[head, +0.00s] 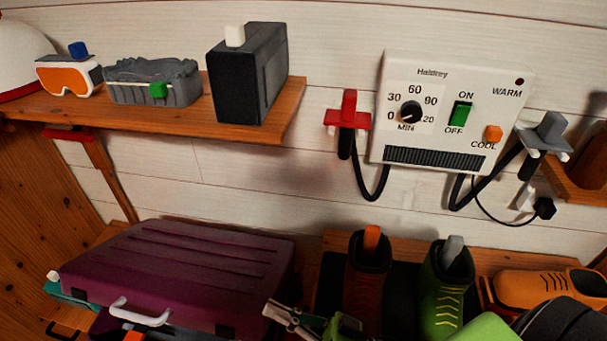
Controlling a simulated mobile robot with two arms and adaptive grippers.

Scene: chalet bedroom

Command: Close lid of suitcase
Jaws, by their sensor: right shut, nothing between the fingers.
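The purple suitcase (180,265) lies at the lower left with its ribbed lid facing up, over the base. A white handle (140,314) is on its front side. Teal (72,292) and orange pieces show under the lid's left and front edges; the picture's bottom edge cuts off the base, so I cannot tell whether the lid is fully down. My right gripper (274,311) is shut and empty, just right of the suitcase's front right corner. I cannot tell whether it touches the suitcase. My left gripper is not in view.
A brown boot (367,285) and a green boot (443,290) stand right of my right gripper, with an orange shoe (545,290) farther right. A dryer panel (450,110) is on the wall.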

